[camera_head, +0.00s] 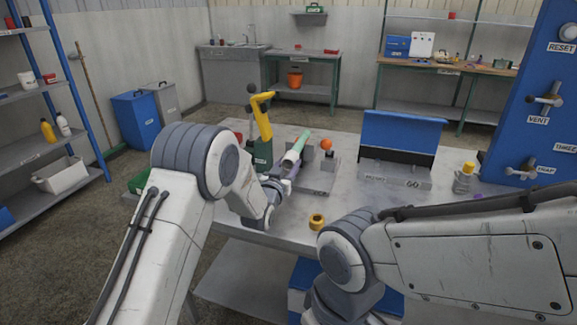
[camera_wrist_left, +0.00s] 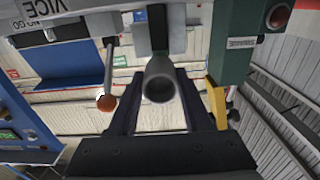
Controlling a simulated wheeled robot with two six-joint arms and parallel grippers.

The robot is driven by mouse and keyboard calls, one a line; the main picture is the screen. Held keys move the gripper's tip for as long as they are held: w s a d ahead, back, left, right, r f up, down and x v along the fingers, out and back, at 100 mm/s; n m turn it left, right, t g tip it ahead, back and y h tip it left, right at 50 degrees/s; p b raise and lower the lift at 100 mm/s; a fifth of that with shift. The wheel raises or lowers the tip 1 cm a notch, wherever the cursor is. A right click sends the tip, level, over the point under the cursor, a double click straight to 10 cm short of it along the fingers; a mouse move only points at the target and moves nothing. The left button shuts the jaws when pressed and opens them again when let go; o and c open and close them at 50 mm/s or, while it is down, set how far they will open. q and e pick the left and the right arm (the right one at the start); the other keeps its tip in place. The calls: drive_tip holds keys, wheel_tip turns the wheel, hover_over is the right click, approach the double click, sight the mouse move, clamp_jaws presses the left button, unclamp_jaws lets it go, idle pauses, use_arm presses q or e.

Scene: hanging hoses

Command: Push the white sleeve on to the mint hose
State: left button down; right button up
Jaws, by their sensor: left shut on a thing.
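The mint hose (camera_head: 300,143) slants over the bench, its lower end at the white sleeve (camera_head: 290,158). The sleeve sits at the hose's near end, roughly in line with it; whether the hose is inside it I cannot tell. My left gripper (camera_head: 289,168) is shut on the sleeve. In the left wrist view the sleeve's round, dark open end (camera_wrist_left: 159,88) faces the camera between my two dark fingers (camera_wrist_left: 157,100).
A grey vice (camera_head: 328,164) with an orange ball knob (camera_head: 326,145) stands just right of the hose. A green tool with a yellow lever (camera_head: 262,108) stands close on the left. A yellow ring (camera_head: 317,221) lies nearer me. A blue-backed gauge box (camera_head: 400,135) stands to the right.

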sight(290, 162)
use_arm(q)
drive_tip(key=shift+w+d+b, duration=0.15)
drive_tip(key=shift+w+b, duration=0.15)
drive_tip(key=shift+w, duration=0.15)
idle(0.5)
drive_tip(key=shift+b, duration=0.55)
idle(0.5)
drive_tip(key=shift+w+d, duration=0.1)
drive_tip(key=shift+w, duration=0.3)
idle(0.7)
drive_tip(key=shift+b, duration=0.55)
drive_tip(key=shift+w+d+b, duration=0.2)
drive_tip(key=shift+w+b, duration=0.15)
drive_tip(key=shift+w, duration=0.25)
idle(0.9)
drive_tip(key=shift+w+d+r, duration=0.1)
drive_tip(key=shift+w+r, duration=0.05)
drive_tip(key=shift+w, duration=0.1)
drive_tip(key=shift+c, duration=1.3)
unclamp_jaws()
